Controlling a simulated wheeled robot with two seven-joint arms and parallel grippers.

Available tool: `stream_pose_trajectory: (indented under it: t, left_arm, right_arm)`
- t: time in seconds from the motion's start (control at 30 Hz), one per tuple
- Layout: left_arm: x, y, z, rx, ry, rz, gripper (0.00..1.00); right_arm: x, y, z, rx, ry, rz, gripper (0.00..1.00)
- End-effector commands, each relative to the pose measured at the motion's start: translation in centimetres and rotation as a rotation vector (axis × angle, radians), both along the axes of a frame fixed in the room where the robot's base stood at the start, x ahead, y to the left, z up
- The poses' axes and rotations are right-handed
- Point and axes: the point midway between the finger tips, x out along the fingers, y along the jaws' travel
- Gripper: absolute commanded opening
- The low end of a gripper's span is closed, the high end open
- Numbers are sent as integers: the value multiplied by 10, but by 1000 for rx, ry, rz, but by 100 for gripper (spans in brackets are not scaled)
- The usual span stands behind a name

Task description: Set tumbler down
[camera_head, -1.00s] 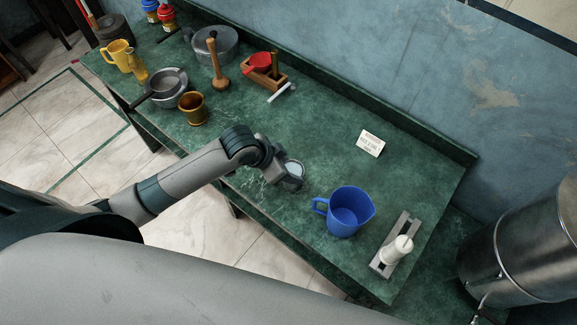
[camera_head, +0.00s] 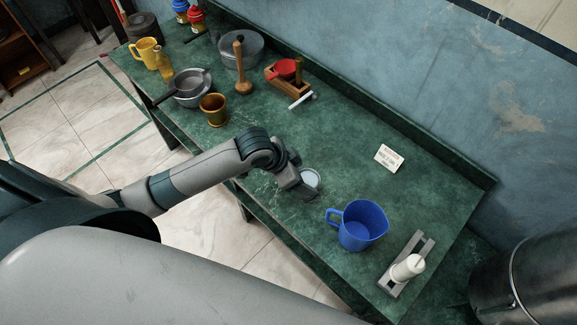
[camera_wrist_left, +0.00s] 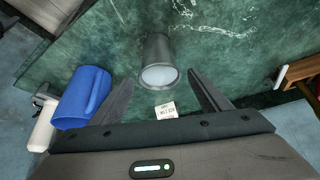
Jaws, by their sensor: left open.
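The grey tumbler with a pale inside (camera_head: 311,178) stands on the green counter (camera_head: 330,130), near its front edge. It also shows in the left wrist view (camera_wrist_left: 158,62), just beyond and between the fingers. My left gripper (camera_head: 304,186) is beside the tumbler in the head view. In the left wrist view its two fingers (camera_wrist_left: 165,88) are spread apart, one on each side of the tumbler, with a gap visible on both sides. My right gripper is not in view.
A blue jug (camera_head: 358,226) stands right of the tumbler, and a white candle-like piece on a grey holder (camera_head: 407,266) is beyond it. A brown cup (camera_head: 214,110), pans and a wooden pestle (camera_head: 240,72) are at left.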

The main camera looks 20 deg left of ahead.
Motion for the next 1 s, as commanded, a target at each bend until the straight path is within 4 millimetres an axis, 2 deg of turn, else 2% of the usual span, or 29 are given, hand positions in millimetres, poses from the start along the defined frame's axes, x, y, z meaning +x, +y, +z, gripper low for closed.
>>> stream_pose_trajectory:
  t: [0.4, 0.6, 0.77, 1.0]
  left_arm:
    - [-25, 23, 59, 1, -5, -2, 70]
    - [-35, 32, 82, 1, -4, -2, 70]
    - [-38, 34, 90, 1, -2, -1, 70]
    - [-39, 35, 91, 1, -1, 0, 70]
  right_arm:
    - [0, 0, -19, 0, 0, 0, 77]
    - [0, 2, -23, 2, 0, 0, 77]
    - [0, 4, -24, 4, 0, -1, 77]
    - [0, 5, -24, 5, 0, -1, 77]
